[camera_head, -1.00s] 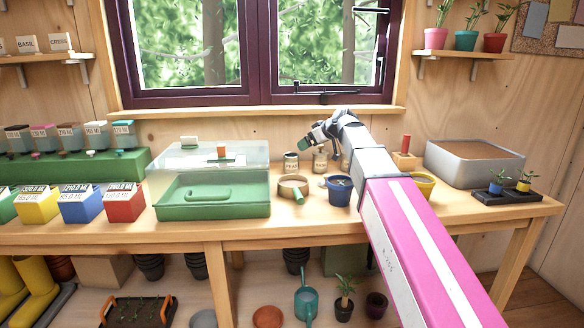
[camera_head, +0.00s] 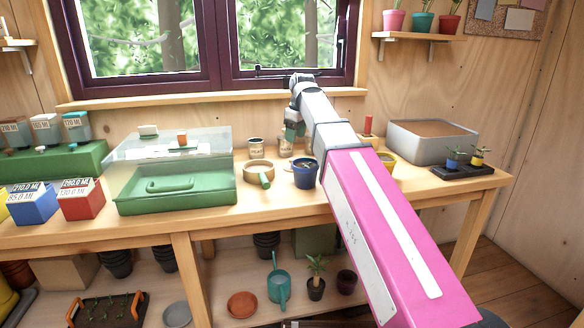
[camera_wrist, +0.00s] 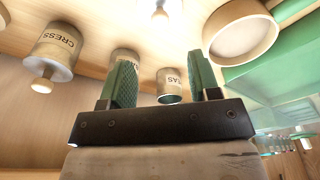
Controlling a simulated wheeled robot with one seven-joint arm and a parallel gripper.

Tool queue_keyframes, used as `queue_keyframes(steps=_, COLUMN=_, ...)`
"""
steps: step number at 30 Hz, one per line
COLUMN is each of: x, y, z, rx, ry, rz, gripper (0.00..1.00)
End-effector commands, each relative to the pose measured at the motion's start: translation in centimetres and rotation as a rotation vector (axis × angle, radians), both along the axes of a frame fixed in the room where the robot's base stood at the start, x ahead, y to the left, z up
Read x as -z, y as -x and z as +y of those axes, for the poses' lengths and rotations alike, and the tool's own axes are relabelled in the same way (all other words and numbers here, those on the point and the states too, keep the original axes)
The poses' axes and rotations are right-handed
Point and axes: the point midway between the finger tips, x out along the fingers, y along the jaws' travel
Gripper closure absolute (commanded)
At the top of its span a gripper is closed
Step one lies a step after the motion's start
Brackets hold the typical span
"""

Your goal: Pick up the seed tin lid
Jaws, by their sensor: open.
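My gripper (camera_head: 291,132) points down above the back of the workbench, close to the seed tins. In the wrist view, its two green fingers (camera_wrist: 158,82) stand apart with nothing held between them. That view looks upside down. The tin marked CRESS (camera_wrist: 55,50) stands left of the fingers, with a pale round-knobbed lid (camera_wrist: 41,84) on it. A tin with a label ending in "AS" (camera_wrist: 170,82) appears between the fingers, apparently with an open top. Another tin (camera_wrist: 126,54) is partly hidden by the left finger. In the head view, two tins show, one left of the gripper (camera_head: 256,147) and one just below (camera_head: 285,148).
A round sieve (camera_head: 259,172) and a blue pot (camera_head: 305,175) stand in front of the tins. A green box with a clear cover (camera_head: 175,190) stands left. My arm hides part of the bench. A grey soil tray (camera_head: 432,145) is at right.

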Motion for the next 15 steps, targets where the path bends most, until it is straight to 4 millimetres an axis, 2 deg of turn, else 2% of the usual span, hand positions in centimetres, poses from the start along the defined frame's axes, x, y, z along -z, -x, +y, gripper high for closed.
queue_keyframes(steps=10, x=4.1, y=-0.2, z=0.5, rx=0.0, ry=0.0, rz=0.002, gripper=0.44)
queue_keyframes(steps=15, x=5.4, y=-0.4, z=0.7, rx=-0.001, ry=-0.001, rz=0.0, gripper=0.44)
